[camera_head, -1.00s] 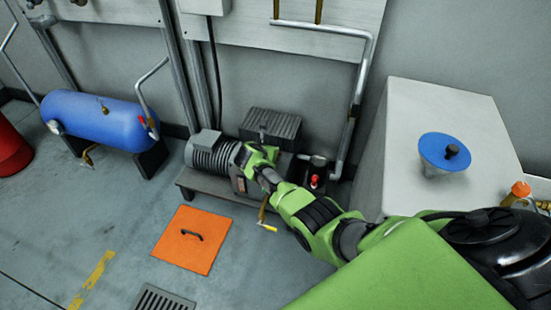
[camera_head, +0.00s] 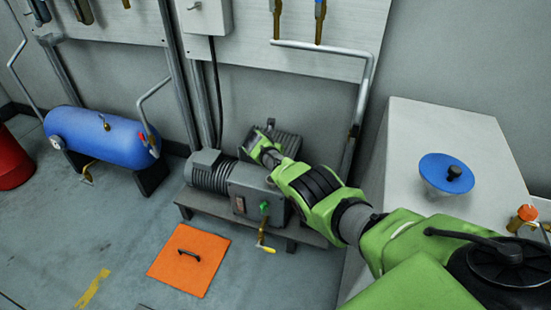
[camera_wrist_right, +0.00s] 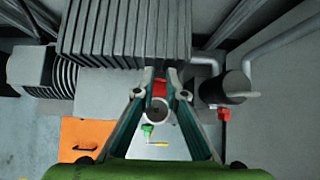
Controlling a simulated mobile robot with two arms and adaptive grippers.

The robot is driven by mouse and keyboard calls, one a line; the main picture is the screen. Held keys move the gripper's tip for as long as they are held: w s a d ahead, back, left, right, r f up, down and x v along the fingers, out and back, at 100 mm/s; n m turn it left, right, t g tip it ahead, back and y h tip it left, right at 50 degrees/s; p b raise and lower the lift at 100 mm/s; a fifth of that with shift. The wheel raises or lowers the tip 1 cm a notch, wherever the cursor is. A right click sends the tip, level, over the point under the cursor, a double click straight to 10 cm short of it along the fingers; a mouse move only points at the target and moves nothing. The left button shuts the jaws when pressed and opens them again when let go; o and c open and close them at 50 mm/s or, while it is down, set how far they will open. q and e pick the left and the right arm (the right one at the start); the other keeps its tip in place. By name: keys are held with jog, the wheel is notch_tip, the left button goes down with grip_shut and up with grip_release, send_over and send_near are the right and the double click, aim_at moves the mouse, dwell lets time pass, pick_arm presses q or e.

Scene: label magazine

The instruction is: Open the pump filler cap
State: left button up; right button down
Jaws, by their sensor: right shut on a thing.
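My right gripper (camera_head: 262,140) is over the top of the grey pump (camera_head: 248,186), in front of its finned block. In the right wrist view the gripper (camera_wrist_right: 160,84) is shut on a small red piece, likely the filler cap (camera_wrist_right: 160,90). A pale round ring with a darker centre, likely the filler neck (camera_wrist_right: 158,109), shows right beside the red piece. I cannot tell whether the two still touch. In the head view my fingers and arm hide the cap. My left gripper is in neither view.
A green knob (camera_head: 264,207) and a yellow-handled valve (camera_head: 266,248) are on the pump's front. A black cylinder with a red fitting (camera_wrist_right: 224,114) stands right of the gripper. A white cabinet (camera_head: 415,150) bearing a blue funnel (camera_head: 437,174) is at right. An orange floor plate (camera_head: 188,262) lies in front.

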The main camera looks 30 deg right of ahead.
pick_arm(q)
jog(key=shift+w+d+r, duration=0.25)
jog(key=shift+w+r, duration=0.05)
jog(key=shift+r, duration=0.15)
pick_arm(e)
jog(key=shift+w+d+r, duration=0.35)
jog(key=shift+w+d, duration=0.05)
jog(key=shift+d, duration=0.1)
jog(key=c, duration=2)
grip_release()
jog(key=shift+c, duration=0.2)
jog(key=shift+s+f, duration=0.1)
jog(key=shift+f, duration=0.05)
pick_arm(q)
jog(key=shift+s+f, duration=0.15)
pick_arm(e)
jog(key=shift+a, duration=0.1)
jog(key=shift+f, duration=0.1)
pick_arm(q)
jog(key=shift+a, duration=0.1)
pick_arm(e)
jog(key=shift+a, duration=0.15)
jog(key=shift+s+a, duration=0.1)
